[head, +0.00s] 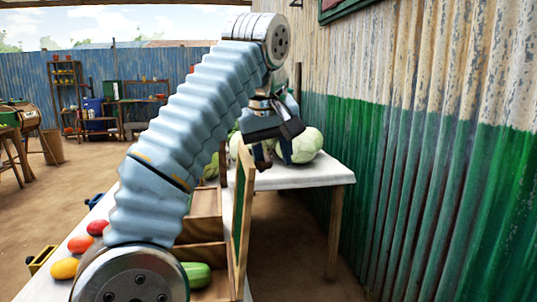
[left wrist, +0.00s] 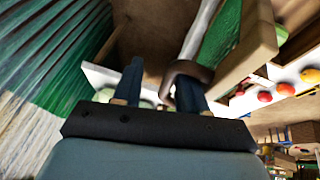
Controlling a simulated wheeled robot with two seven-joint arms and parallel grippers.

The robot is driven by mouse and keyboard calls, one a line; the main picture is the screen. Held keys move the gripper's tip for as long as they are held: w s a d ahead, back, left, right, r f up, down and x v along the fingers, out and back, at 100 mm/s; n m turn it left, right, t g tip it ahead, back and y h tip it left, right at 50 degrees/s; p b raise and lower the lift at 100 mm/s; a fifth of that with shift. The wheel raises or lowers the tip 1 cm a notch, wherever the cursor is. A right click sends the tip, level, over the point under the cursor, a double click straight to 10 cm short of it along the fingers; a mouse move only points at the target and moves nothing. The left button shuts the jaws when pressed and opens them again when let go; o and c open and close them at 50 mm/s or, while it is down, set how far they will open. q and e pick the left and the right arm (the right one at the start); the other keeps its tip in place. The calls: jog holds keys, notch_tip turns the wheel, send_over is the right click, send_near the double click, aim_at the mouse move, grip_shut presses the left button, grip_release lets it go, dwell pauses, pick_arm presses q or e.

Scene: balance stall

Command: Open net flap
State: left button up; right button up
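The net flap (head: 244,205), a wooden frame with green net, stands upright at the right side of a wooden crate (head: 207,229) on the white table. In the left wrist view the flap (left wrist: 222,32) runs across the upper right, with a brown curved handle (left wrist: 186,70) close to it. My left gripper (head: 273,153) is near the flap's top, on its right side. In the left wrist view, my gripper's fingers (left wrist: 158,92) are apart, and the handle passes by the right finger. I cannot tell whether they touch. My right gripper is not in view.
Cabbages (head: 302,145) lie on a white table (head: 325,173) behind the flap. A green corrugated wall (head: 430,190) closes off the right. A red fruit (head: 97,227), orange and yellow ones lie left of my arm. A green vegetable (head: 197,274) is in the crate.

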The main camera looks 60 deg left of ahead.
pick_arm(q)
jog(key=shift+w+d+f, duration=0.2)
jog(key=shift+d+f, duration=0.1)
jog(key=shift+f, duration=0.3)
jog(key=s+p+v, duration=0.1)
jog(key=p+v, duration=0.1)
jog(key=v, duration=0.4)
jog(key=s+d, duration=0.7)
jog(key=s, duration=0.1)
jog(key=shift+d+r, duration=0.1)
